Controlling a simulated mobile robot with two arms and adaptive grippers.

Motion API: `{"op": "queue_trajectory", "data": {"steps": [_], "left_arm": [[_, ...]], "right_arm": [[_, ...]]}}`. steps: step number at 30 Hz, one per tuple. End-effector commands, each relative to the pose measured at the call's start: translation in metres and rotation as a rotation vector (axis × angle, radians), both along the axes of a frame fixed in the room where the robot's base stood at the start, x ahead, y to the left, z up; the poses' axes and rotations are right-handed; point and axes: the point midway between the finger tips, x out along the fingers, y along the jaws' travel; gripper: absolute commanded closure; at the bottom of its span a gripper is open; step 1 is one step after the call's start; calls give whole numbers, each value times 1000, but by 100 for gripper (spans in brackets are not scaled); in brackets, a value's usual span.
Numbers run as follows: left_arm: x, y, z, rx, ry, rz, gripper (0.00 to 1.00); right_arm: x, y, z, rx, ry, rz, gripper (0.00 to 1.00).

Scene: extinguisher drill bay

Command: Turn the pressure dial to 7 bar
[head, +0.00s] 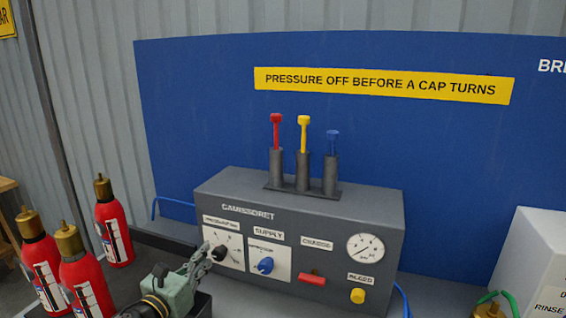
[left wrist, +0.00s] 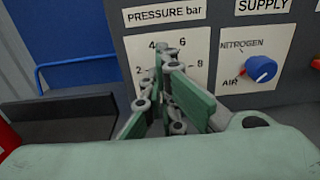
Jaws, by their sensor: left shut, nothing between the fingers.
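The pressure dial (head: 219,253) is a dark knob on a white scale plate at the left of the grey console's front. In the left wrist view its scale plate (left wrist: 200,48) shows the numbers 2, 4, 6 and 8 under the label PRESSURE bar. My left gripper (head: 205,251) is shut and empty in front of the dial. In the left wrist view its fingers (left wrist: 163,78) cover the knob, so the pointer is hidden. I cannot tell whether the fingers touch the knob. My right gripper is out of view.
Right of the dial sits the blue supply knob (head: 265,265), near AIR. Further right are a red lever (head: 312,279), a round gauge (head: 365,247) and a yellow button (head: 358,296). Red extinguishers (head: 115,232) stand at the left. Colored-handled tools (head: 303,150) stand on the console.

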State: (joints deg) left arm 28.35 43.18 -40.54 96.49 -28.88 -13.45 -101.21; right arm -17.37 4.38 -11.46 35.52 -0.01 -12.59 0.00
Motion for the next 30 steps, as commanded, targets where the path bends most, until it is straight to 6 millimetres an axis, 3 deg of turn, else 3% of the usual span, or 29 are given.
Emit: {"op": "queue_trajectory", "data": {"steps": [9, 30], "left_arm": [[25, -8, 2, 1, -1, 2, 100], [30, -6, 7, -1, -14, 11, 100]], "right_arm": [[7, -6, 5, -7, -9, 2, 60], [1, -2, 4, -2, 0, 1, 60]]}}
